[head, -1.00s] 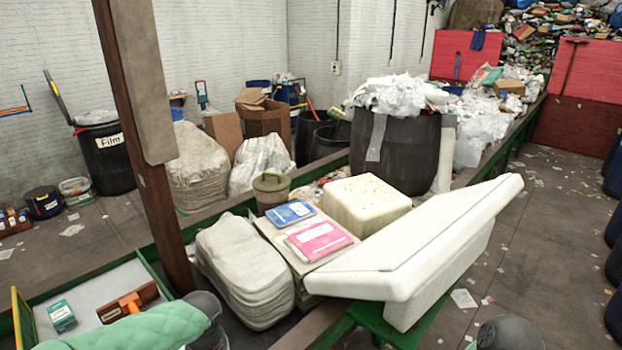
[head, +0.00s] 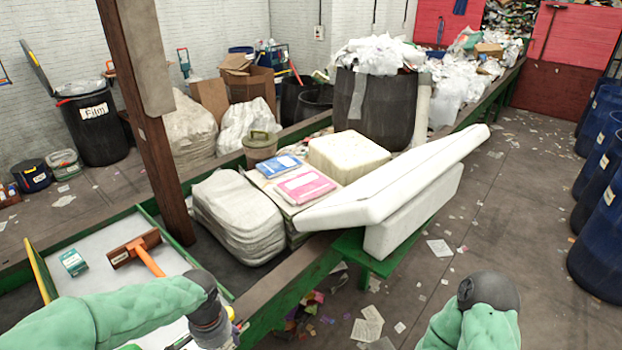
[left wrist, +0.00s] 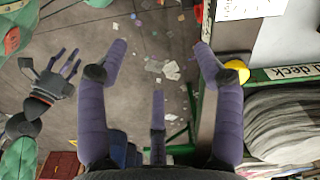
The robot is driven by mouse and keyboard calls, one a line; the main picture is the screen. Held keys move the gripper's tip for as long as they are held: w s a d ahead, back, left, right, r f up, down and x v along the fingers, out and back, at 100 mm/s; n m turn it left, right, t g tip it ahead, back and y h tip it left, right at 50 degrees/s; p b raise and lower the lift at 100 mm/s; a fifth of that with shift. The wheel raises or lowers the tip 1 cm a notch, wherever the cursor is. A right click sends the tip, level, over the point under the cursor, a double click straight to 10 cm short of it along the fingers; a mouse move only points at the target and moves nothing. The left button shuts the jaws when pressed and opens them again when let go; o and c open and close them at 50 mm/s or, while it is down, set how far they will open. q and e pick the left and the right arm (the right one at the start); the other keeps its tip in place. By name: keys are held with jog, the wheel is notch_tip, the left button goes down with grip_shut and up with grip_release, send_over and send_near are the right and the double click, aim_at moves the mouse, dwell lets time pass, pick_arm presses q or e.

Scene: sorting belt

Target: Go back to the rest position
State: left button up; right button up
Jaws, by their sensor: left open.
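My left gripper (left wrist: 160,62) is open and empty in the left wrist view, its purple fingers spread over the floor beside the deck's green edge. In the head view my left arm reaches across the front of the deck, with its gripper partly cut off at the bottom. My right arm shows at the bottom right in the head view, its gripper out of frame there. My right gripper (left wrist: 70,62) shows small at the left in the left wrist view, its fingers apart and nothing visible between them.
The green-rimmed deck (head: 226,292) holds a teal box (head: 73,262) and an orange-handled brush (head: 135,250). Right of it are a grey stacked bundle (head: 238,217), pink book (head: 305,187) and white foam slab (head: 395,185). Blue barrels (head: 598,235) stand far right. Littered floor is otherwise open.

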pick_arm(q)
jog(key=s+d+f+n+h+b, duration=0.1)
jog(key=s+d+f+n+b, duration=0.1)
jog(key=f, duration=0.9)
jog(key=s+d+f+n+h+b, duration=0.1)
jog(key=s+d+f, duration=0.4)
jog(key=f, duration=0.6)
jog(key=s+d+f+n+h+b, duration=0.2)
jog(key=s+d+f+n+b, duration=0.1)
jog(key=f, duration=0.9)
jog(key=shift+s+d+n, duration=0.3)
jog(key=shift+s+d, duration=0.35)
jog(key=shift+s, duration=0.25)
